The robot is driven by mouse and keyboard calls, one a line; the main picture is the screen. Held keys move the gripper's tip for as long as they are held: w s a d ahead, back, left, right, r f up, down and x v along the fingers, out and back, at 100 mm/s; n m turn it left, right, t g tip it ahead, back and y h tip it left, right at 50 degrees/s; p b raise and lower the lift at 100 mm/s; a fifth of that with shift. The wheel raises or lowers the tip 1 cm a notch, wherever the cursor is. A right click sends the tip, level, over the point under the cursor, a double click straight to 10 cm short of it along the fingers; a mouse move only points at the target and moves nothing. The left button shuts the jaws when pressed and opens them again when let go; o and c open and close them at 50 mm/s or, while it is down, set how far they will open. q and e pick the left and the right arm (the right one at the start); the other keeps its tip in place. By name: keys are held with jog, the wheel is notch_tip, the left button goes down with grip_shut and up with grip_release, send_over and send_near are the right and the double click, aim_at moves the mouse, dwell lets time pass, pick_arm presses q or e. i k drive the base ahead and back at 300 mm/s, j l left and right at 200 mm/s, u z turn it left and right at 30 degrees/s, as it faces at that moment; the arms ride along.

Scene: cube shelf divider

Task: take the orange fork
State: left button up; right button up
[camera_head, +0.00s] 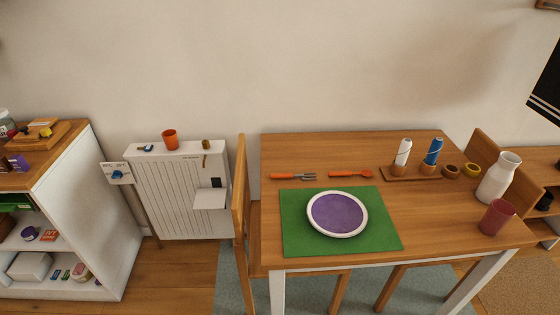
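The orange fork (293,177) lies on the wooden table, just behind the left part of the green placemat (293,242). Its orange handle points left and its grey tines point right. An orange spoon (350,173) lies to its right, apart from it, with its bowl to the right. A purple plate with a white rim (337,213) rests on the placemat. Neither of my grippers shows in the head view.
The wooden table (300,148) has free room at its back left. A chair (240,200) stands at its left edge. Two bottles on a wooden tray (407,178), a white vase (498,178) and a red cup (496,217) stand on the right. A white shelf (100,200) is far left.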

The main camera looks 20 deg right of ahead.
aim_at(285, 175)
jog(key=i+j+z, duration=0.15)
jog(key=j, duration=0.25)
jog(key=j+z, duration=0.15)
jog(key=j, duration=0.2)
jog(key=i+j+z, duration=0.2)
jog(key=j, duration=0.25)
jog(key=i+j+z, duration=0.15)
jog(key=j+z, duration=0.45)
jog(key=j, duration=0.15)
jog(key=i+j+z, duration=0.6)
jog(key=j, duration=0.2)
